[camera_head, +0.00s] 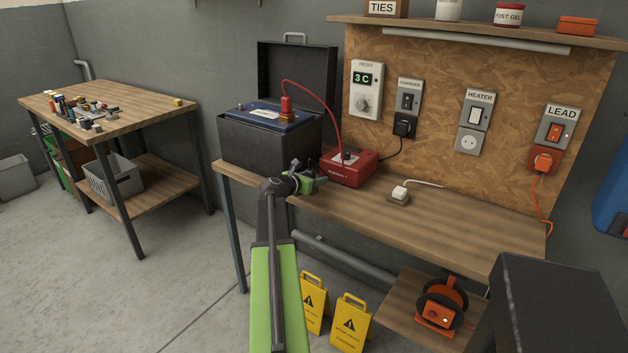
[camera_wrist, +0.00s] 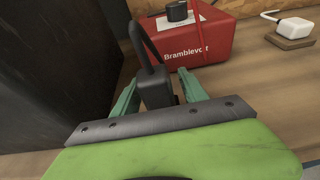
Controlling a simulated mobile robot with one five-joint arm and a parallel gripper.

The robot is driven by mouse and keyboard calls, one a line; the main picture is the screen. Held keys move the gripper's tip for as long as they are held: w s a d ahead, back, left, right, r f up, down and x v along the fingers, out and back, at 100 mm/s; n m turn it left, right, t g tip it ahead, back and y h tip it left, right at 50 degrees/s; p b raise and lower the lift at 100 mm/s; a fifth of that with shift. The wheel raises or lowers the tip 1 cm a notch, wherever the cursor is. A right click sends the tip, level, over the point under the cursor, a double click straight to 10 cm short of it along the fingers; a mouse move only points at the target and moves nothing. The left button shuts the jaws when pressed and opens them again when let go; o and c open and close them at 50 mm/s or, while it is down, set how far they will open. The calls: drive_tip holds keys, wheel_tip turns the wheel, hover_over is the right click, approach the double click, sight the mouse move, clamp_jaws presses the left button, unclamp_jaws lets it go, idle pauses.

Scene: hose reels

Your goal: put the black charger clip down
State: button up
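In the wrist view the black charger clip (camera_wrist: 157,90) sits between the two green fingers of my gripper (camera_wrist: 160,86), which are shut on it. A black lead rises from the clip and loops over to the left. In the head view my gripper (camera_head: 307,184) is at the front left of the bench (camera_head: 450,222), left of the red charger (camera_head: 349,168). The clip cannot be made out clearly there. The charger also shows in the wrist view (camera_wrist: 210,35), just beyond the fingers. How far the clip is above the bench is hard to tell.
A black battery box (camera_head: 262,148) with its lid up holds a blue battery (camera_head: 262,116); a red clip (camera_head: 286,104) is on the battery. Its dark wall stands close on the left in the wrist view. A white plug on a small block (camera_head: 399,195) lies right of the charger.

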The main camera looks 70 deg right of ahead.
drive_tip(key=shift+r, duration=0.15)
drive_tip(key=shift+a+r+p, duration=0.2)
drive_tip(key=shift+a+p, duration=0.05)
drive_tip(key=shift+p, duration=0.05)
drive_tip(key=p+v, duration=0.3)
drive_tip(key=v, duration=0.8)
drive_tip(key=shift+a, duration=0.2)
drive_tip(key=shift+w, duration=0.15)
